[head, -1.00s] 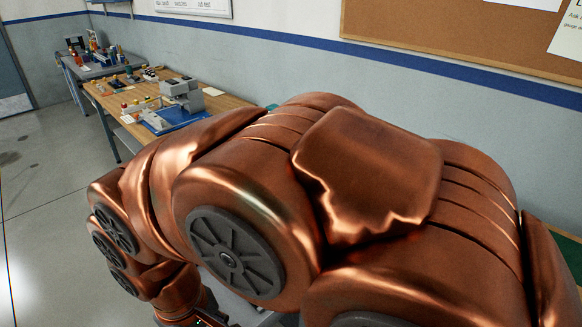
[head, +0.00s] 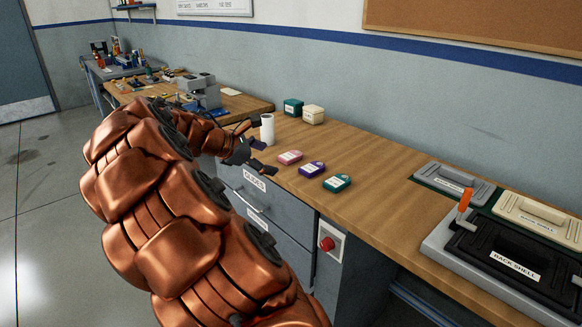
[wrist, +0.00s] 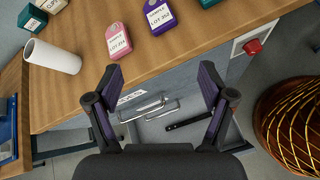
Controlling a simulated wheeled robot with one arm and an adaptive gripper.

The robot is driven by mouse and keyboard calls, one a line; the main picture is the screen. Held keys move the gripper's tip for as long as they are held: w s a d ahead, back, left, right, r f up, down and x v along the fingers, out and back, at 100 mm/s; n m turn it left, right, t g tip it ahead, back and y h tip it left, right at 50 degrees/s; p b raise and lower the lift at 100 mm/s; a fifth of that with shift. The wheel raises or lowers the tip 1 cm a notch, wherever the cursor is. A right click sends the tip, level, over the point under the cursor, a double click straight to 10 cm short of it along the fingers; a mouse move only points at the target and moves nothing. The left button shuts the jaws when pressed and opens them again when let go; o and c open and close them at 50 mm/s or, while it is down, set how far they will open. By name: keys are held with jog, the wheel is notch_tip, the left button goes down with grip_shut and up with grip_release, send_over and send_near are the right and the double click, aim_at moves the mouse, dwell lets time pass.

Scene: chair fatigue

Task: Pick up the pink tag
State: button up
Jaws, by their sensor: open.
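The pink tag (head: 290,157) lies flat on the wooden bench near its front edge, leftmost in a row of three tags. In the wrist view the pink tag (wrist: 118,40) has a white label and lies ahead of the fingers, a little left of centre. My gripper (wrist: 158,75) is open and empty, its fingertips over the bench's front edge, apart from the tag. In the head view my gripper (head: 262,154) is left of the pink tag, beside the white cylinder.
A purple tag (head: 312,169) and a green tag (head: 337,182) lie right of the pink one. A white cylinder (head: 267,129) stands close by. Two small boxes, green (head: 293,107) and cream (head: 313,114), stand behind. A red button (head: 327,244) is on the bench front.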

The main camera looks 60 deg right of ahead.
aim_at(290, 155)
jog(key=w+d+f+n+b, duration=0.1)
jog(key=w+d+n, duration=0.1)
jog(key=d, duration=0.1)
jog(key=w+d+f+n+h, duration=0.1)
jog(key=w+d+f, duration=0.1)
jog(key=d, duration=0.1)
jog(key=w+d+f+n+h+b, duration=0.1)
jog(key=w+d+f+n, duration=0.1)
jog(key=d, duration=0.1)
jog(key=shift+w+d+f+n+b, duration=0.1)
jog(key=shift+w+d+n+b, duration=0.05)
jog(key=shift+n+b, duration=0.2)
jog(key=shift+x, duration=3.85)
jog(key=shift+d, duration=0.1)
jog(key=shift+r, duration=0.25)
jog(key=c, duration=1.2)
jog(key=shift+r, duration=0.1)
